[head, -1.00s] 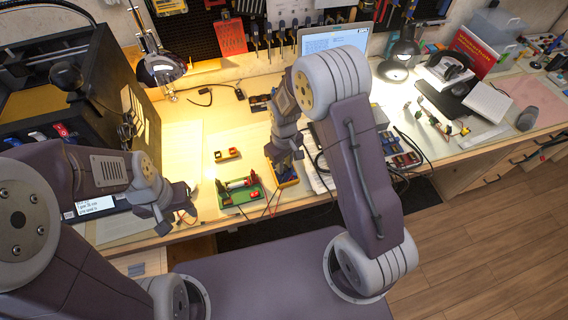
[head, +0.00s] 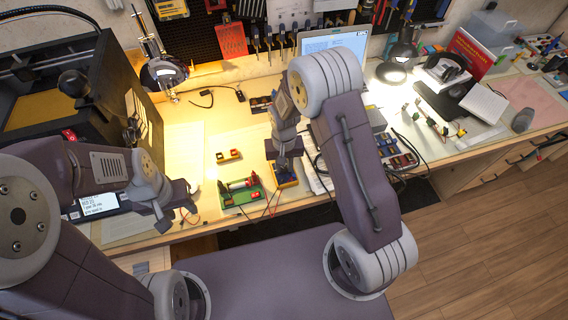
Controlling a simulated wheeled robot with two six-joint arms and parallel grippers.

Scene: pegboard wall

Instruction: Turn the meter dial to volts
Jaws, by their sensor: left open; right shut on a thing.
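The meter (head: 287,181) is a small yellow-edged block with a dark face, lying on the workbench right of the green board. My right gripper (head: 284,164) points down over it and is shut, apparently on the meter's dial. The dial itself is hidden under the gripper, so its setting cannot be seen. My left gripper (head: 178,212) is open and empty, over the bench's front edge at the left.
A green board (head: 241,192) with a battery-like part sits left of the meter, with thin red and black leads near it. A small yellow-and-red item (head: 229,155) lies behind. A laptop (head: 334,46) stands at the back.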

